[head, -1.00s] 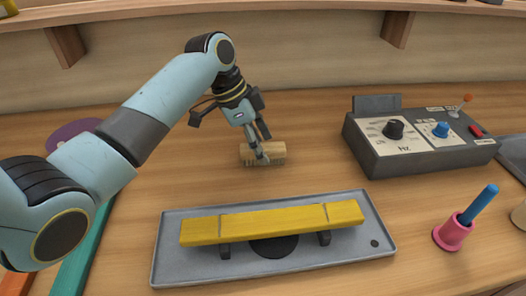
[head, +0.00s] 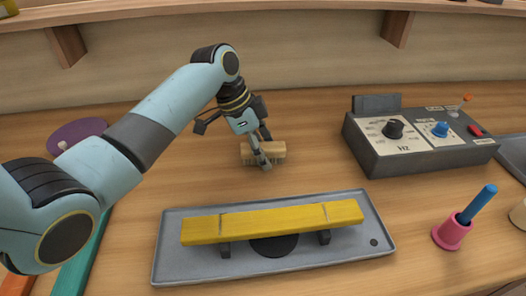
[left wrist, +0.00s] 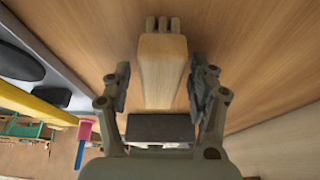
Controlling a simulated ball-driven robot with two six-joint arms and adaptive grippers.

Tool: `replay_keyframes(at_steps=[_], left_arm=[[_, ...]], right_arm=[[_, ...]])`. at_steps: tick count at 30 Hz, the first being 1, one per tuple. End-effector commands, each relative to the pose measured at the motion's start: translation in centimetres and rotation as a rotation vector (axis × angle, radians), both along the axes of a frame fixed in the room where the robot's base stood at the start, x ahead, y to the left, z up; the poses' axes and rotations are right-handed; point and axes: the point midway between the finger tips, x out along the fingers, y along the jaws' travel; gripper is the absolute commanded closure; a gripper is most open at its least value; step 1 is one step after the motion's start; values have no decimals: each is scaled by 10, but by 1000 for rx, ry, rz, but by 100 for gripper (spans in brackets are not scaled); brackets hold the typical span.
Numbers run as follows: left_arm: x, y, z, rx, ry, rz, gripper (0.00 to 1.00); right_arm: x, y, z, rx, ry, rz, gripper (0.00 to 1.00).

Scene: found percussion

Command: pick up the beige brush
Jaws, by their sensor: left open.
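The beige brush (head: 274,153) lies on the wooden table behind the grey tray in the head view, a small block with bristles on its near side. In the left wrist view the brush (left wrist: 163,70) sits between the two fingers of my left gripper, with a gap to each finger. My left gripper (head: 264,160) is open and reaches down at the brush; its fingers cover part of it in the head view. My right gripper is not in view.
A grey tray (head: 180,265) with a yellow bar (head: 285,219) on supports stands in front of the brush. A grey control box (head: 420,150) with knobs is at the right. A blue stick stands in a pink holder (head: 452,233).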

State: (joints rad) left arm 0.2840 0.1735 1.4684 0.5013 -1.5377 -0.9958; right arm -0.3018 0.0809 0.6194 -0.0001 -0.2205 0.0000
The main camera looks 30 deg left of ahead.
Motion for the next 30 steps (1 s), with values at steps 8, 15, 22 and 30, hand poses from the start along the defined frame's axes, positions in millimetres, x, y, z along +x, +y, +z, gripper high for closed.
replay_keyframes(at_steps=[8, 15, 22, 30], left_arm=[[0, 0, 0, 0, 0, 0, 56], [0, 0, 0, 0, 0, 0, 87], [0, 0, 0, 0, 0, 0, 100], [1, 0, 7, 1, -3, -1, 100]], right_arm=[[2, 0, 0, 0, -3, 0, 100], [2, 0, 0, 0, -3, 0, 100], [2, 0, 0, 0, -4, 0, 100], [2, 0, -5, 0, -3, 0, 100]])
